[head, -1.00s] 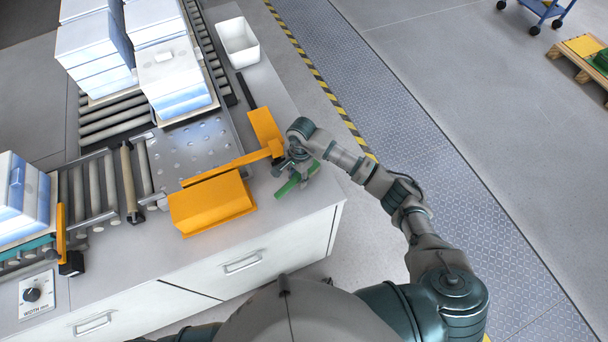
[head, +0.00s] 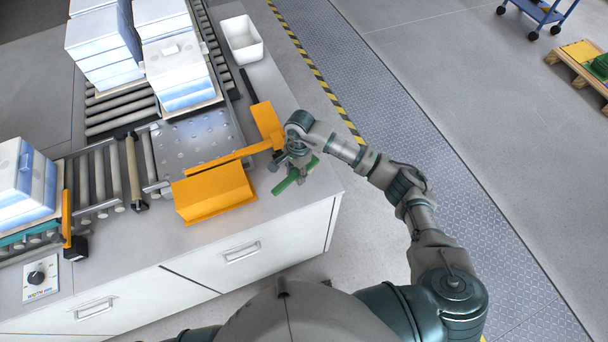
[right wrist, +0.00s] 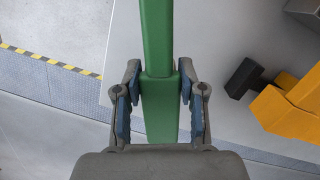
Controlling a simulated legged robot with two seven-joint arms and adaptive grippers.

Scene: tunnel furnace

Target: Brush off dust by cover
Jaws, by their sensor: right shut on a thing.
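My right gripper (head: 296,160) is over the near right corner of the grey worktop, shut on a long green tool (head: 284,187), probably the brush. In the right wrist view, the green tool (right wrist: 158,40) runs straight out between the two fingers (right wrist: 160,92). Its bristles cannot be made out. An orange cover (head: 213,192) lies on the worktop left of the gripper. An orange bar (head: 222,161) runs behind it to an orange plate (head: 267,122) close behind my right gripper. Dust cannot be made out. My left gripper is not in view.
Roller conveyors (head: 98,178) with stacked white-blue blocks (head: 183,72) fill the left and back. A white bin (head: 242,38) stands at the back. A control box with a knob (head: 38,278) is at the near left. Bare worktop (head: 130,245) lies in front of the cover.

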